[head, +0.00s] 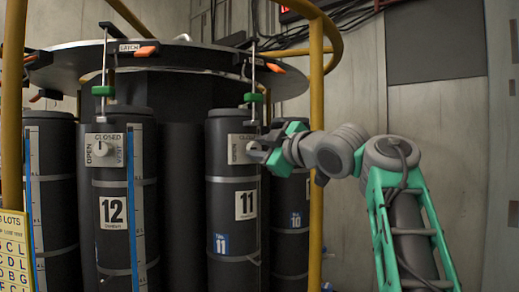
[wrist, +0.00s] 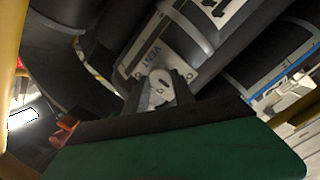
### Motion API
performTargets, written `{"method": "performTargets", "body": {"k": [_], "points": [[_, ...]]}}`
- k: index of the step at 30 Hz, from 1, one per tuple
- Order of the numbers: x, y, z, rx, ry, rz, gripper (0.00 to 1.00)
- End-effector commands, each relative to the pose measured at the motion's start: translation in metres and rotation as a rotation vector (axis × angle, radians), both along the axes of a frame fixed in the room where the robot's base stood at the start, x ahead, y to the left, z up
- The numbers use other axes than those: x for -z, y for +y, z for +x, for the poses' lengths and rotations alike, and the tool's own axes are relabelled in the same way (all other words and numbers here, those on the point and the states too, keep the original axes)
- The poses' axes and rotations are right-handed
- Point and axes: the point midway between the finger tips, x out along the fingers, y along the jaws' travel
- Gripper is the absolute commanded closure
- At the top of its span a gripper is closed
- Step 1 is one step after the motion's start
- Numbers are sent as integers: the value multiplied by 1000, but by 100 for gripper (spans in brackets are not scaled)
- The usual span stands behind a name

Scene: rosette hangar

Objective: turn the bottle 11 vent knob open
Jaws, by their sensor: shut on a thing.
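Bottle 11 (head: 223,197) is a dark upright cylinder with a white number 11 label, hanging in the rack at the middle of the head view. The vent knob (wrist: 160,80) is a light round knob with a dark mark, between my fingers in the wrist view. My gripper (head: 258,147) reaches in from the right and is shut on the knob. The knob's exact turn is hard to tell.
Bottle 12 (head: 112,212) hangs to the left with its own vent knob (head: 102,149). Bottle 10 (head: 291,220) is behind my gripper. A yellow post (head: 316,200) stands close to my arm. Green clamps and orange latch handles sit above the bottles.

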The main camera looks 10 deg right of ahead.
Motion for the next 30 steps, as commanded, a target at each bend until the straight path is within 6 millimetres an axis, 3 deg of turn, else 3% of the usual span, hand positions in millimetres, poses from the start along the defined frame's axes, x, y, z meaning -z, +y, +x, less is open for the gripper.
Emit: {"method": "performTargets", "body": {"k": [5, 6, 13, 23, 30], "points": [[0, 0, 0, 0, 0, -1, 100], [0, 0, 0, 0, 0, -1, 68], [0, 0, 0, 0, 0, 0, 50], [0, -2, -5, 1, -2, 0, 48], [1, -20, -48, 6, -3, -1, 48]]}}
